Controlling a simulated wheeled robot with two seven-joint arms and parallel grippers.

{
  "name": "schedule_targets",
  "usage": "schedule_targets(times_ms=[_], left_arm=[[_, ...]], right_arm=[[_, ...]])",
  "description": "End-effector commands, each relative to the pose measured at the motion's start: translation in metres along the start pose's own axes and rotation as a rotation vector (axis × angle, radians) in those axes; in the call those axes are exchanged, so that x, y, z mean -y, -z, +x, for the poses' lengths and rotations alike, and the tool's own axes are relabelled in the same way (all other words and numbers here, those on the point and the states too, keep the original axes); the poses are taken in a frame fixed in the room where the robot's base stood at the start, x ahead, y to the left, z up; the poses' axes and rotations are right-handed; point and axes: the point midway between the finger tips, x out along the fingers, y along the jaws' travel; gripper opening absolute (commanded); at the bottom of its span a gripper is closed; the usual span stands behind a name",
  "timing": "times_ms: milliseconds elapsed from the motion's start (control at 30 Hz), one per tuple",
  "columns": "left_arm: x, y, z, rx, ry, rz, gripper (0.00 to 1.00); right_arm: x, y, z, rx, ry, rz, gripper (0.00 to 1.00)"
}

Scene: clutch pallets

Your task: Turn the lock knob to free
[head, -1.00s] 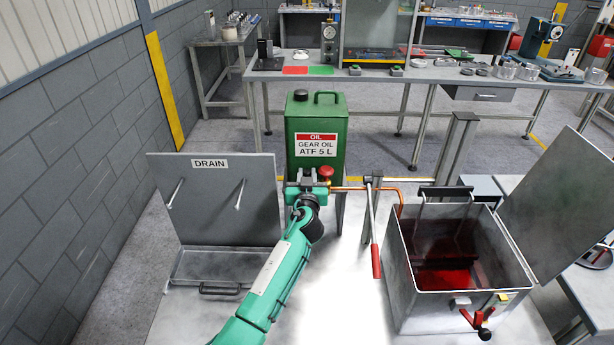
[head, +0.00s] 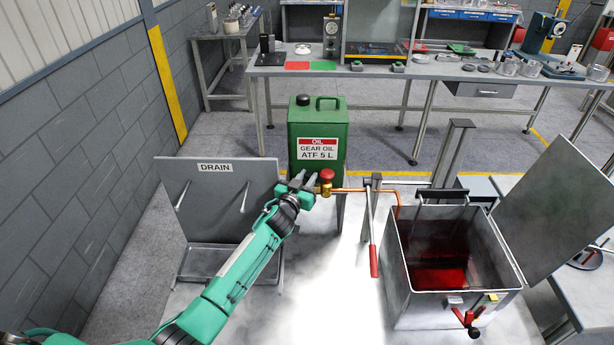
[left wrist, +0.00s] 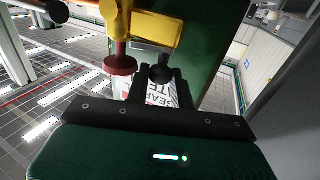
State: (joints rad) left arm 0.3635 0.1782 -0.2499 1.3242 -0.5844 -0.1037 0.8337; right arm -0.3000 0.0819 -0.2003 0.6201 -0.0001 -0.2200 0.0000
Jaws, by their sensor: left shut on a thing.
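A brass valve (head: 326,189) with a red knob (head: 326,174) sits at the front of the green oil can (head: 335,125). In the left wrist view the brass body (left wrist: 160,28) is at the top, with the dark red knob (left wrist: 119,65) to the left of the fingers. A black lock knob (left wrist: 162,71) shows between the fingers. My left gripper (head: 306,181) is at the valve; in the wrist view its two fingers (left wrist: 162,88) are closed on the black knob. The head view hides the grip. My right gripper is not in view.
A grey DRAIN panel (head: 215,205) stands left of the can. To the right are a copper pipe (head: 352,189), a lever with a red handle (head: 374,262) and an open metal tank (head: 412,300) with red liquid. A long bench (head: 420,72) stands behind.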

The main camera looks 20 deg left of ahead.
Motion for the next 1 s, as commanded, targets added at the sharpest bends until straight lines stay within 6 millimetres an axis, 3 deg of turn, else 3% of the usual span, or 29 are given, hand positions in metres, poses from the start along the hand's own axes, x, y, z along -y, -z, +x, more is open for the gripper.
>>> schedule_targets(times_ms=[133, 167, 200, 633, 1000], left_arm=[[-0.001, -0.001, 0.0, 0.001, 0.0, -0.001, 0.01], [-0.001, -0.001, 0.0, 0.001, 0.0, -0.001, 0.25], [-0.001, -0.001, 0.0, 0.001, 0.0, 0.0, 0.32], [0.0, -0.001, -0.008, 0.0, 0.001, 0.001, 0.32], [-0.001, -0.004, -0.065, 0.0, -0.001, 0.002, 0.32]], right_arm=[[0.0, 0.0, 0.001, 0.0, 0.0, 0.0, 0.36], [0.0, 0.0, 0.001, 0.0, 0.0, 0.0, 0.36], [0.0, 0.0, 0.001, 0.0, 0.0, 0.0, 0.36], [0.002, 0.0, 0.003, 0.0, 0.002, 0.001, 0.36], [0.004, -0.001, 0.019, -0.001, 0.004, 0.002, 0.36]])
